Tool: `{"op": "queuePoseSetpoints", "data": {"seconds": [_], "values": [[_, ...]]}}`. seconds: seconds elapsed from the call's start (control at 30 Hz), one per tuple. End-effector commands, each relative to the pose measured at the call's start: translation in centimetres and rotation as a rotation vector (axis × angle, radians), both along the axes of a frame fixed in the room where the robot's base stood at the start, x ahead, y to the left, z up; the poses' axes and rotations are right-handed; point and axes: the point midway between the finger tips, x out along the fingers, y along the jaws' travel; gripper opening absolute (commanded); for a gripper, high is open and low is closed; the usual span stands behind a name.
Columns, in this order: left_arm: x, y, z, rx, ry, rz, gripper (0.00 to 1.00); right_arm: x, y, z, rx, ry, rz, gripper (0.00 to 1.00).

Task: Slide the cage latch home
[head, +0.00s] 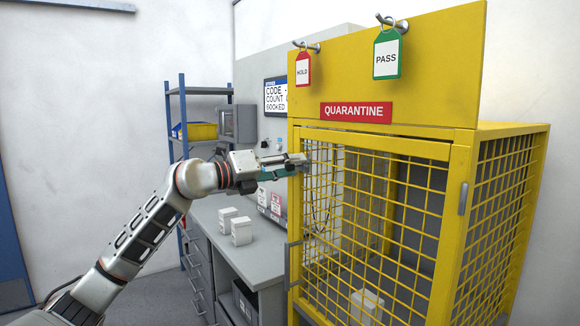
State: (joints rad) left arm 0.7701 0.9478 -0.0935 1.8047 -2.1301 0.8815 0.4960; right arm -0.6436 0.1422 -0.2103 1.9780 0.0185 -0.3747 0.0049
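The yellow quarantine cage (466,138) stands at the right with its mesh door (375,225) on the front, which looks closed. My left gripper (296,161) is at the upper left of the cage front, over the left post. It is seen side-on, so I cannot tell whether its fingers are open or shut or touch the cage. A grey bar-like fitting (290,265) sits low on the left post. A small grey piece (463,198) sits on the right front post. I cannot tell which fitting is the latch; part may be hidden behind the gripper. My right gripper is not in view.
A white box (367,305) lies inside the cage. Hold (303,70) and pass (387,55) tags hang above on hooks. A grey counter (250,262) with white boxes (241,231) stands left of the cage. A blue shelf rack (169,125) stands behind.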

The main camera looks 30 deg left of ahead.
Motion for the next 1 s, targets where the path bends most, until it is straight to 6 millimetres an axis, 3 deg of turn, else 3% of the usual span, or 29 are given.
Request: {"op": "queuePoseSetpoints", "data": {"seconds": [0.07,0.2,0.37,0.63,0.93,0.97,1.0], "values": [[0.0,0.0,0.0,0.000,0.000,0.000,0.32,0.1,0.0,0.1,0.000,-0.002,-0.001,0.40],[0.0,0.0,0.0,-0.001,0.001,-0.001,0.00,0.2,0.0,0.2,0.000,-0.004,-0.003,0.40],[0.0,0.1,0.0,-0.001,0.001,-0.001,0.00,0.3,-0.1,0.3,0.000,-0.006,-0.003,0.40],[1.2,2.9,0.0,-0.002,0.002,0.000,0.00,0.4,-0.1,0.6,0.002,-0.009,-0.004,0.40],[1.3,3.3,0.0,0.000,-0.001,0.002,0.00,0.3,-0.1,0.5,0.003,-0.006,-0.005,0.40],[1.3,3.3,0.0,0.000,-0.001,0.002,0.18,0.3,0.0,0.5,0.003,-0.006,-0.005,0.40],[1.3,3.3,0.0,0.001,-0.001,0.004,0.29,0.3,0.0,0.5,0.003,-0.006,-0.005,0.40]]}}
